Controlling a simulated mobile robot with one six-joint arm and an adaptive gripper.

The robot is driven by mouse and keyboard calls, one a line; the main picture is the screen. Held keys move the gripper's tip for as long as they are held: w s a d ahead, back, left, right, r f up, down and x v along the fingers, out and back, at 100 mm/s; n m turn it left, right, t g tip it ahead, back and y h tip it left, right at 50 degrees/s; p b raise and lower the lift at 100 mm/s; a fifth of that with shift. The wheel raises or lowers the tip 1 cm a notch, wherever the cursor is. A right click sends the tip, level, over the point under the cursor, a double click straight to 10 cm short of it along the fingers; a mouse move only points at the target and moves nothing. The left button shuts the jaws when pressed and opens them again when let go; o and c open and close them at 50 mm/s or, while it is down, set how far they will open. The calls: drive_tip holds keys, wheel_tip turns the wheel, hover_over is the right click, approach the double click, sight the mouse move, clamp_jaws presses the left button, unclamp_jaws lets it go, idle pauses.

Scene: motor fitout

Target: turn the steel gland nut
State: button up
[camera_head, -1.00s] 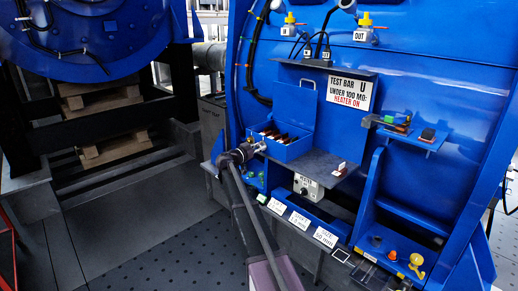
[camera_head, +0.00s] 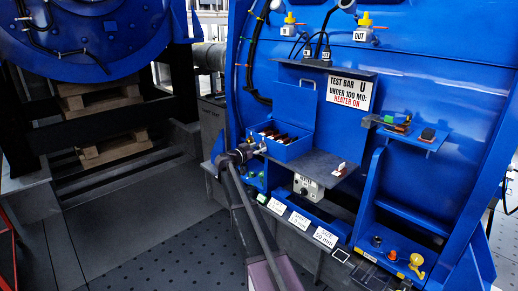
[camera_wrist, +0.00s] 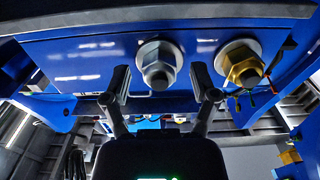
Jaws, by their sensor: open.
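The steel gland nut (camera_wrist: 158,66) is a silver hex nut with a round washer face, on the underside of a blue panel in the wrist view. A brass-coloured gland nut (camera_wrist: 241,66) sits to its right. My gripper (camera_wrist: 160,82) is open, with one fingertip left of the steel nut and one right of it, between it and the brass nut. No finger contact shows, and the depth between fingertips and nut is hard to tell. In the head view my gripper (camera_head: 261,148) is small, by the left end of the grey shelf; the steel nut cannot be made out there.
A grey meter box (camera_head: 308,187) hangs below the shelf. White labels (camera_head: 300,220) line the lower ledge. Open floor (camera_head: 150,235) lies to the left.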

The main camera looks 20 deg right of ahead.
drive_tip(key=v, duration=1.1)
drive_tip(key=shift+a, duration=0.25)
drive_tip(key=shift+s, duration=0.1)
drive_tip(key=s+a+f+n+g+y, duration=0.2)
drive_tip(key=s+f+n+y, duration=0.15)
drive_tip(key=s+f, duration=0.4)
drive_tip(key=s+a+f+n+g+y, duration=0.15)
drive_tip(key=s+f+y, duration=0.3)
drive_tip(key=s, duration=0.65)
drive_tip(key=s+a+f+n+g+y, duration=0.1)
drive_tip(key=s+a+f+n+y, duration=0.1)
drive_tip(key=s+a+n+y, duration=0.3)
drive_tip(key=s+a+f+n+g+y, duration=0.1)
drive_tip(key=s+a+f, duration=0.15)
drive_tip(key=s, duration=0.55)
drive_tip(key=s+a+f+n+g+y, duration=0.1)
drive_tip(key=s+a+f+n+y, duration=0.15)
drive_tip(key=s+a, duration=0.3)
wheel_tip(320, 180, up, 27)
drive_tip(key=p, duration=2.6)
drive_tip(key=shift+s+d+f, duration=0.15)
drive_tip(key=shift+d+f, duration=0.05)
drive_tip(key=shift+d, duration=0.05)
drive_tip(key=shift+n+y, duration=0.25)
